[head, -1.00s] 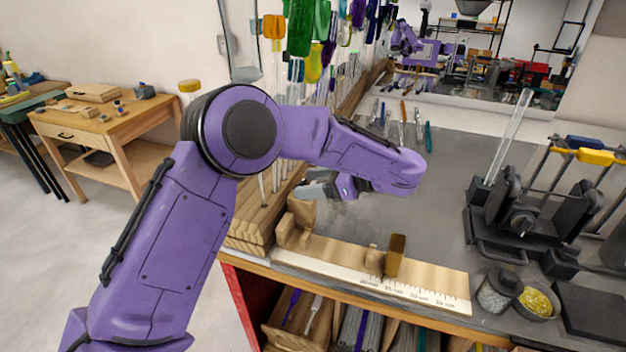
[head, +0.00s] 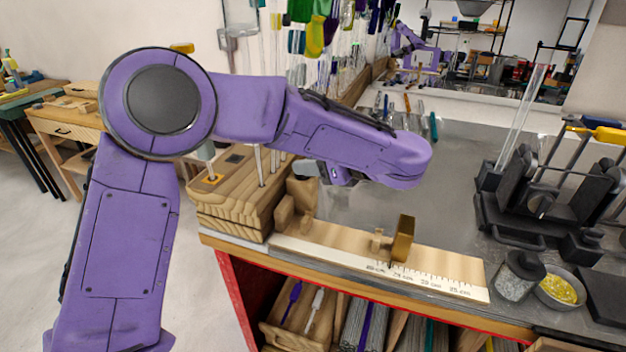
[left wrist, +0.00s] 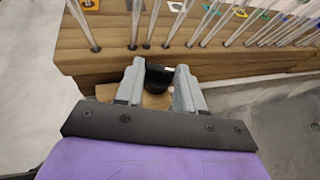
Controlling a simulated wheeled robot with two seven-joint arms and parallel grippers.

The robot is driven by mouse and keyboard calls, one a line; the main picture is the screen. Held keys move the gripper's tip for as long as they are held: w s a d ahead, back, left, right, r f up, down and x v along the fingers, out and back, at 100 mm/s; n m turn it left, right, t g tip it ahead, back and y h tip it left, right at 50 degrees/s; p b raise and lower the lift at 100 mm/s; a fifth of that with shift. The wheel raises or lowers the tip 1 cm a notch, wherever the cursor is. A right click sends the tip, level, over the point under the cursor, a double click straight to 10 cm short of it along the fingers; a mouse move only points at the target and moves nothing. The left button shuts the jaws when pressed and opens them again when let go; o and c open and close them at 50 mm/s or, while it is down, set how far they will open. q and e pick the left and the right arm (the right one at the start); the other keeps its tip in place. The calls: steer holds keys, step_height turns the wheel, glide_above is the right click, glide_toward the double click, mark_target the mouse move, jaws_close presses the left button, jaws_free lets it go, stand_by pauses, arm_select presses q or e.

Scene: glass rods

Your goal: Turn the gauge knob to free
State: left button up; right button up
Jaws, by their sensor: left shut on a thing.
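The gauge (head: 440,274) is a pale wooden board with a printed scale along the bench's front edge. A brass stop (head: 403,238) stands on it toward the right, and wooden blocks (head: 284,212) stand at its left end. My left gripper (left wrist: 160,68) is by that end, its fingers on both sides of a black knob (left wrist: 158,78) with a small pale mark, and shut on it. In the head view my forearm and wrist hide the knob and most of the gripper. I cannot read the knob's setting. My right gripper is not in view.
A wooden rack (head: 235,205) with upright glass rods stands close by the left gripper. The grey bench middle is clear.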

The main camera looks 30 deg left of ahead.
arm_select(q)
steer(key=m+t+h+b, duration=0.2)
steer(key=m+t+b, duration=0.1)
steer(key=b, duration=0.1)
steer(key=s+m+t+h+b, duration=0.1)
steer(key=m+t+b, duration=0.2)
steer(key=b, duration=0.2)
steer(key=s+a+f+m+t+h+b, duration=0.1)
steer(key=m+t+h+b, duration=0.1)
steer(key=m+t+b, duration=0.2)
steer(key=shift+h, duration=0.3)
steer(key=shift+s+a+r+m+t+h+b, duration=0.15)
steer(key=shift+m+t+h+b, duration=0.25)
steer(key=shift+m+h+b, duration=0.25)
steer(key=shift+w+a+f+m+t+h+b, duration=0.15)
steer(key=shift+m+t+h+b, duration=0.25)
steer(key=shift+m+h, duration=0.45)
steer(key=shift+s+r, duration=0.1)
steer(key=shift+s, duration=0.05)
steer(key=o, duration=1)
steer(key=shift+o, duration=0.2)
steer(key=shift+r, duration=0.1)
steer(key=b+v, duration=0.1)
steer(key=v, duration=0.9)
steer(key=shift+s, duration=0.25)
